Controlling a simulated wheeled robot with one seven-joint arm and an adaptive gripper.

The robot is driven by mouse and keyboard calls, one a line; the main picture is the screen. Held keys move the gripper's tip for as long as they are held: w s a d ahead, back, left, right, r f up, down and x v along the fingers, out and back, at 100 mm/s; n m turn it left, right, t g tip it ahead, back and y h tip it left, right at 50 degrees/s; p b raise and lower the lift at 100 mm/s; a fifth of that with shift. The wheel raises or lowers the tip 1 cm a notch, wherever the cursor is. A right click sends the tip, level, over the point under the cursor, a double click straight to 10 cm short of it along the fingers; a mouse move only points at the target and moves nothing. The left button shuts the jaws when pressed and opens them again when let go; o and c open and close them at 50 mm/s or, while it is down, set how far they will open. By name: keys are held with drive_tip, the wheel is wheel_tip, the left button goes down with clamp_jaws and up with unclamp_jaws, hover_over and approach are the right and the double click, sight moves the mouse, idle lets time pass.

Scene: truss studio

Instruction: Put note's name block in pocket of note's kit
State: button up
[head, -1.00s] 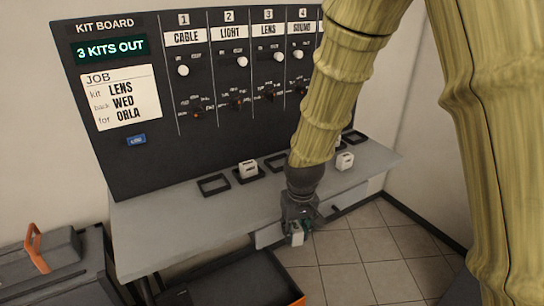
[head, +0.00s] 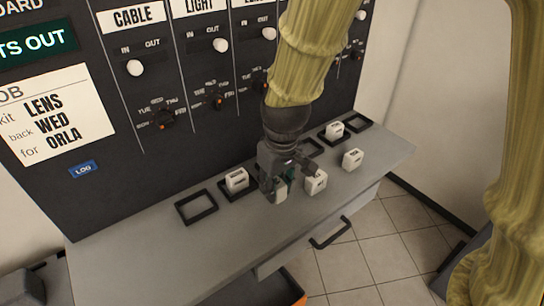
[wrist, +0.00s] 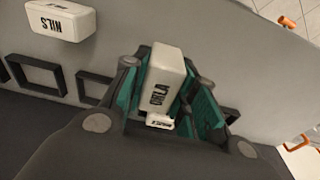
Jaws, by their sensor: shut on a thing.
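The note (head: 45,115) on the board reads kit LENS, back WED, for ORLA. My gripper (head: 279,188) is shut on a white block lettered ORLA (wrist: 164,76), which also shows in the head view (head: 280,193). Gripper and block are over the shelf, in front of the row of black-framed pockets. A pocket at the left end (head: 197,207) is empty; the one beside it holds a white block (head: 237,179). My gripper and arm hide part of the row, where the third pocket, in line with the third column, lies. Whether the held block touches the shelf is unclear.
Another loose block (head: 353,159) is further right. A far pocket holds a block (head: 334,130). The shelf's front left (head: 150,265) is clear.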

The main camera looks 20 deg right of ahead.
drive_tip(key=w+d+p, duration=0.1)
drive_tip(key=w, duration=0.3)
drive_tip(key=w+d+f+p, duration=0.1)
drive_tip(key=w+d, duration=0.1)
drive_tip(key=w, duration=0.3)
drive_tip(key=w+d+p, duration=0.1)
drive_tip(key=w+p, duration=0.1)
drive_tip(key=w, duration=0.3)
drive_tip(key=shift+d+f, duration=0.15)
drive_tip(key=shift+f, duration=0.15)
drive_tip(key=shift+f+p, duration=0.9)
drive_tip(key=shift+f, duration=0.85)
drive_tip(key=shift+f, duration=0.15)
drive_tip(key=o, duration=0.7)
drive_tip(key=shift+o, duration=0.2)
wheel_tip(320, 180, up, 12)
drive_tip(key=s+b, duration=0.1)
drive_tip(key=b, duration=0.1)
drive_tip(key=shift+s+d+b, duration=0.15)
drive_tip(key=shift+d+b, duration=0.1)
drive_tip(key=shift+b, duration=0.15)
